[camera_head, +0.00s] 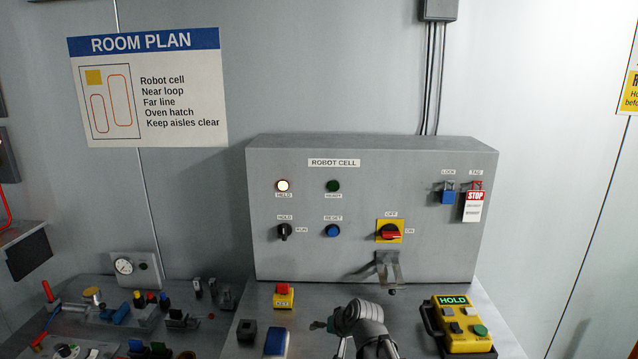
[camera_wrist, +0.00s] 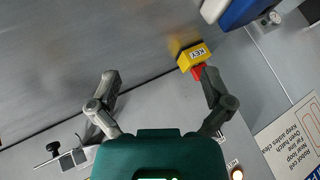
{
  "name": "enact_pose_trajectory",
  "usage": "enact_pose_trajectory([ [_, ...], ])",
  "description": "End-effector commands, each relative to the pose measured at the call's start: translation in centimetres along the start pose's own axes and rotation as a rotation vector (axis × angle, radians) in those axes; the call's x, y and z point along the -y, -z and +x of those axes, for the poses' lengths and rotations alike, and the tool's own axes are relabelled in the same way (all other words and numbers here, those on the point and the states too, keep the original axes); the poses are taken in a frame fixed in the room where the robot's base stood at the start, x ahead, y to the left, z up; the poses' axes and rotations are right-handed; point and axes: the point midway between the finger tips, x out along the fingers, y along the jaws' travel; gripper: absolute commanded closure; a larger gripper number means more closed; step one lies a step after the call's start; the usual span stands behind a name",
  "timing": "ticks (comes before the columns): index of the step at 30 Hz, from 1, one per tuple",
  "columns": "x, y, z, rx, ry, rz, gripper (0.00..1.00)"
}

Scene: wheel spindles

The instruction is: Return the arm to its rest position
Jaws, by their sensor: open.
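My gripper (camera_wrist: 160,80) is open in the wrist view, its two grey fingers spread wide with nothing between them. The tip of its right-hand finger appears close to the red part of a yellow block marked KEY (camera_wrist: 190,56); I cannot tell whether they touch. In the head view, my grey arm (camera_head: 362,322) rises from the bottom edge in front of the ROBOT CELL panel (camera_head: 360,210). The gripper's fingers are not clearly made out there. The KEY block (camera_head: 284,299) stands left of the arm, with its red top in place.
A yellow pendant reading HOLD (camera_head: 463,325) lies right of my arm. A blue-topped item (camera_head: 276,342) and a dark block (camera_head: 247,331) lie to the left. A metal bracket (camera_head: 389,269) juts from the panel behind the arm. The left bench (camera_head: 65,290) is crowded with small parts.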

Motion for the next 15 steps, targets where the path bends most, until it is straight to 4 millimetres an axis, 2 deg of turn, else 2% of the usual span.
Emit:
enact_pose_trajectory([
  [3, -3.8, -3.5, -1.9, 0.135, -0.114, -0.025, 0.00],
  [9, -9.6, -8.6, -5.8, 0.359, -0.305, -0.031, 0.00],
  [15, -12.9, -11.8, -9.1, 0.507, -0.432, -0.010, 0.00],
])
